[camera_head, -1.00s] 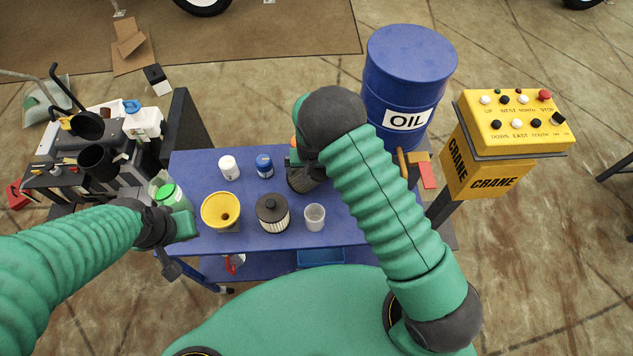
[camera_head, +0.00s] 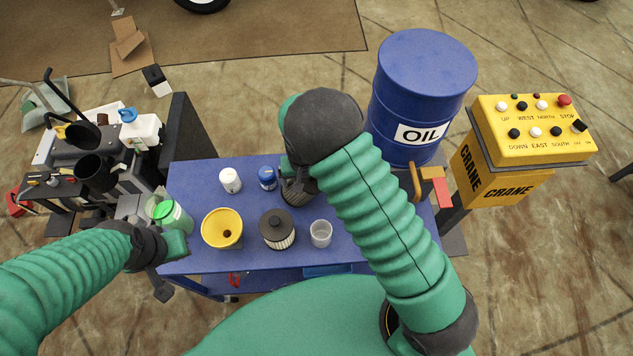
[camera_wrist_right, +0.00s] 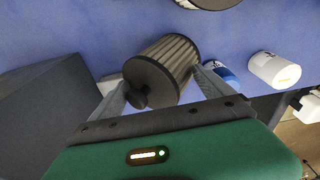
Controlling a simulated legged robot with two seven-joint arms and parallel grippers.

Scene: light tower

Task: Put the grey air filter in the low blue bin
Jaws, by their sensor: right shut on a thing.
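The grey air filter (camera_wrist_right: 172,65) is a dark pleated cylinder with a dark end cap and knob. In the right wrist view it lies between the two fingers of my right gripper (camera_wrist_right: 163,92), which is shut on it. In the head view my right gripper (camera_head: 294,182) covers most of this filter (camera_head: 298,195), over the blue table's back part. I cannot tell whether the filter touches the table. The low blue bin (camera_head: 328,269) shows only as a strip below the table's front edge. My left gripper (camera_head: 172,262) is at the table's left front corner; its jaw state is unclear.
The blue table (camera_head: 205,170) also holds a paler pleated filter (camera_head: 277,232), yellow funnel (camera_head: 222,230), clear cup (camera_head: 320,233), white bottle (camera_head: 230,180), blue bottle (camera_head: 267,178) and green bottle (camera_head: 170,215). An oil drum (camera_head: 420,95) and yellow crane panel (camera_head: 525,130) stand right.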

